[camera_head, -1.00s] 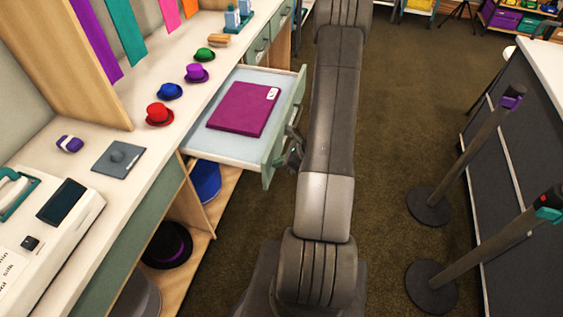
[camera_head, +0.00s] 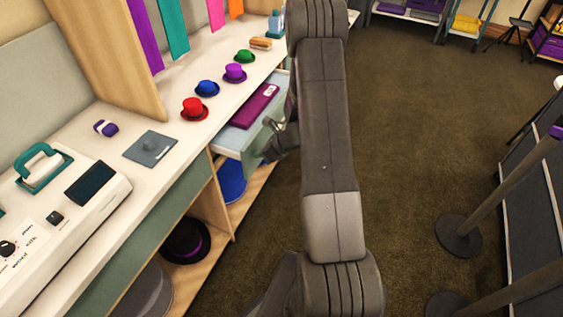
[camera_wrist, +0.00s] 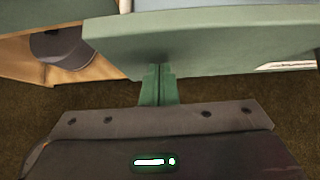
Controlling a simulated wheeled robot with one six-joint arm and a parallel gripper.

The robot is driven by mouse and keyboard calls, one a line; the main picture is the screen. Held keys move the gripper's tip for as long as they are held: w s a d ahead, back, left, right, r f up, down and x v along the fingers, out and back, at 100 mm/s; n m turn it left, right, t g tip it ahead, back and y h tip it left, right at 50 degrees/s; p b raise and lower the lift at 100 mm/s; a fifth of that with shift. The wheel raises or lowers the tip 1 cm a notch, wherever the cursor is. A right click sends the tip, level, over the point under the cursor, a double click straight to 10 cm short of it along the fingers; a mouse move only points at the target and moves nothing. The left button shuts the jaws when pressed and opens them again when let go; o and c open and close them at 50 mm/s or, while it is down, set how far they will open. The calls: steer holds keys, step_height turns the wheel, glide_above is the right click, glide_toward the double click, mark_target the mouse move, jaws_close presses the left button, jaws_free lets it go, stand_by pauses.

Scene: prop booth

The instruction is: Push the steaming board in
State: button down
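The steaming board (camera_head: 232,140) is a pale-blue pull-out surface with a green front, sticking partly out from under the white counter. A magenta flat item (camera_head: 254,107) with a pale label lies on it. In the wrist view, the board's green front panel (camera_wrist: 200,42) fills the upper part. My gripper (camera_wrist: 158,70) is shut and empty, with its fingertips at the lower edge of that panel, seemingly touching it. In the head view, my gripper (camera_head: 276,128) is at the board's front, partly hidden by my arm.
Small hats, red (camera_head: 194,109), blue, purple and green, stand on the counter (camera_head: 160,115). A grey plate (camera_head: 150,148) and a control console (camera_head: 70,205) are nearer. Hats sit on shelves below. Stanchion posts (camera_head: 459,236) stand at right; the carpet between is clear.

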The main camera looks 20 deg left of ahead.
mark_target(225, 143)
steer(key=a+p, duration=0.1)
steer(key=a, duration=1.1)
steer(key=shift+w+a, duration=0.2)
steer(key=shift+a+r, duration=0.15)
steer(key=shift+a, duration=0.05)
steer(key=shift+r, duration=0.1)
